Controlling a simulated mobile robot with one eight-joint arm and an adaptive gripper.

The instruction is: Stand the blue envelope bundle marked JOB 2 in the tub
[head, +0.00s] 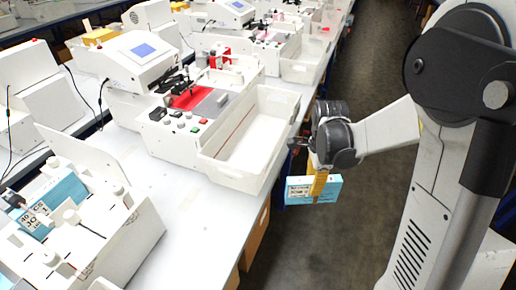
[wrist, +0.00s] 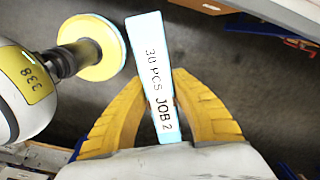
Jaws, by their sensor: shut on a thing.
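My gripper (head: 318,184) has its yellow fingers shut on the blue envelope bundle (head: 299,192). It holds the bundle above the aisle floor, to the right of the table edge. In the wrist view the bundle (wrist: 150,60) stands between the fingers (wrist: 160,82), its narrow label face reading 30 PCS JOB 2. In the head view the bundle lies lengthwise, roughly level. The white tub (head: 232,174) is a long open tray at the table edge, left of and beyond the bundle. It looks empty. The bundle is apart from it.
A white machine with a red bed (head: 190,98) adjoins the tub's left side. At the lower left, a white feeder (head: 125,245) holds another blue bundle (head: 50,205) with a partly readable label. Cardboard boxes (head: 254,235) stand under the table. The aisle floor (head: 345,230) is clear.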

